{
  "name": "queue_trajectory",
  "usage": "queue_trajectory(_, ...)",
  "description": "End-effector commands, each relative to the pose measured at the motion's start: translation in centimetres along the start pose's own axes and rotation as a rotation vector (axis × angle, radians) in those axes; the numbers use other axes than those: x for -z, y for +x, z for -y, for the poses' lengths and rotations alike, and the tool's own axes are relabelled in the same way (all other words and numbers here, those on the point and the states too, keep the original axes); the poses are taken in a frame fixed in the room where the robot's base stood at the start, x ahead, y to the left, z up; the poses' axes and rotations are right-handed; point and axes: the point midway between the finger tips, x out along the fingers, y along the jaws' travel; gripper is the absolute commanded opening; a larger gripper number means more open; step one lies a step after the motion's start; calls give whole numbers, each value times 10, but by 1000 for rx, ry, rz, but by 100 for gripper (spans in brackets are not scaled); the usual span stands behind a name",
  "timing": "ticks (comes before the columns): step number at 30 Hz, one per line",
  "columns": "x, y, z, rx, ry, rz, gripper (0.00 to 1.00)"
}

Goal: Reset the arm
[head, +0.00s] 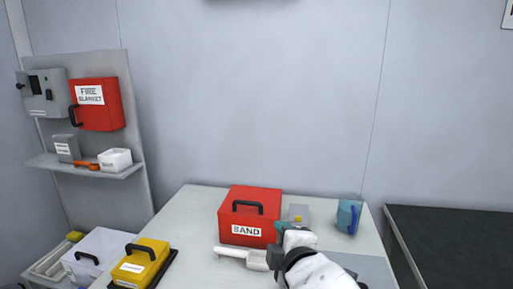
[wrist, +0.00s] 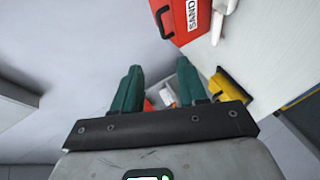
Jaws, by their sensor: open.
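My arm, white with a dark joint, reaches in from the lower right of the head view and ends in my gripper (head: 284,228), over the table (head: 190,215). In the wrist view two teal fingers of my gripper (wrist: 158,75) stand well apart, with nothing held between them.
A white bar-shaped item (head: 240,255) lies in front of the red box. A blue mug (head: 348,216) stands at the right; a yellow case (head: 141,261) is at the front left. A wall board (head: 135,150) carries a red fire blanket box (head: 112,112). A dark-topped surface (head: 455,240) lies right.

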Motion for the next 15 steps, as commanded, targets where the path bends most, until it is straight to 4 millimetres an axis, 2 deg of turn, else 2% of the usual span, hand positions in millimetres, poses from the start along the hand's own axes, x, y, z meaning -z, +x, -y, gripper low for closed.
queue_trajectory(8,-36,-7,51,109,197,64,42)
queue_trajectory(11,-53,-12,77,162,295,101,42)
queue_trajectory(15,-82,-26,125,254,462,179,42)
